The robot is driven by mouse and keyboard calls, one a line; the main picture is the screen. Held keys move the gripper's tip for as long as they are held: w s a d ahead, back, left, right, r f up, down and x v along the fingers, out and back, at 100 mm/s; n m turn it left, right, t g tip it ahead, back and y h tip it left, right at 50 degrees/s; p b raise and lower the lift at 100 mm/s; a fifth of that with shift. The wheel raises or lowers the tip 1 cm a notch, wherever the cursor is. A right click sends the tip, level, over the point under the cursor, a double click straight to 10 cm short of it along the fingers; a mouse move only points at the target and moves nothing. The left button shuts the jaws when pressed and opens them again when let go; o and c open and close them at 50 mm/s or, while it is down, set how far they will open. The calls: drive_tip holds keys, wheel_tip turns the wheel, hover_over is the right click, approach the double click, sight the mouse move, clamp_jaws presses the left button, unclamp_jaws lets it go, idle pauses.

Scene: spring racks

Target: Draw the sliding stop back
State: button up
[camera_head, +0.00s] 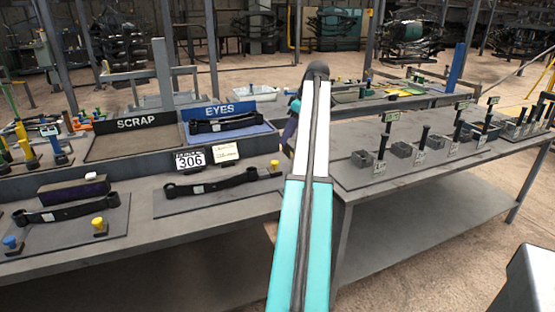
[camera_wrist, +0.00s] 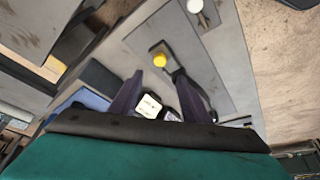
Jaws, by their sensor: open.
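My gripper (camera_wrist: 160,100) is open and empty in the wrist view, its two dark purple fingers apart above the bench. In the head view my gripper (camera_head: 289,134) is mostly hidden behind my arm. A yellow knob (camera_head: 274,166) stands at the right end of a plate holding a black spring (camera_head: 220,184). In the wrist view a yellow knob (camera_wrist: 160,60) lies beyond the fingertips, beside a dark bar (camera_wrist: 190,85). The left plate has another yellow knob (camera_head: 98,223) and a blue knob (camera_head: 11,243). I cannot tell which knob belongs to the sliding stop.
A SCRAP tray (camera_head: 130,145) and a blue EYES tray (camera_head: 262,128) stand behind the plates, with a 306 sign (camera_head: 190,160) in front. The right bench (camera_head: 400,180) carries several upright black posts and grey blocks.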

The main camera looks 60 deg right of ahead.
sight(275, 162)
drive_tip(key=x, duration=1.2)
drive_tip(key=shift+f+p, duration=0.1)
drive_tip(key=shift+p, duration=0.3)
drive_tip(key=shift+c, duration=0.5)
clamp_jaws()
